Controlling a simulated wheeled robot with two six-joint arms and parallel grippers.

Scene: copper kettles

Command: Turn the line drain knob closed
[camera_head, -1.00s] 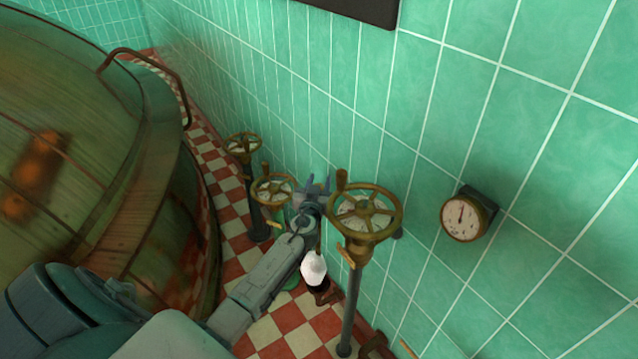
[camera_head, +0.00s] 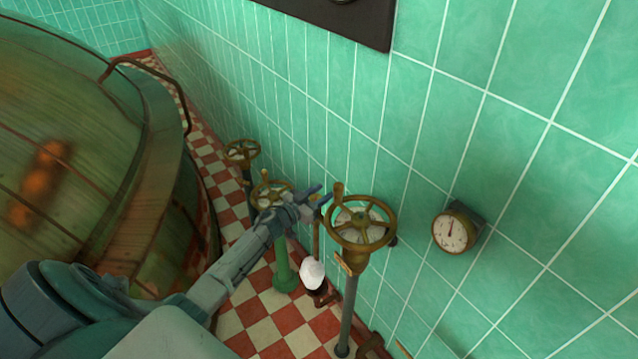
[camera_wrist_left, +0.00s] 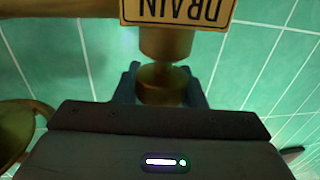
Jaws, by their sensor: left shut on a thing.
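The drain knob (camera_wrist_left: 160,82) is a short brass cylinder under a larger brass piece and a pale label reading DRAIN (camera_wrist_left: 178,10), upside down in the left wrist view. My left gripper (camera_wrist_left: 162,88) has one blue-grey finger on each side of the knob and is shut on it. In the head view my left gripper (camera_head: 316,197) reaches in beside the near brass handwheel (camera_head: 388,235), close to the wall. The knob cannot be made out there, and its turned position cannot be told. My right gripper is not in view.
Two more handwheels stand behind, one at the far left (camera_head: 242,149). A gauge (camera_head: 452,231) hangs on the green tiled wall at right. A white object (camera_head: 312,273) sits low by a pipe. A large copper vessel (camera_head: 90,190) fills the left.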

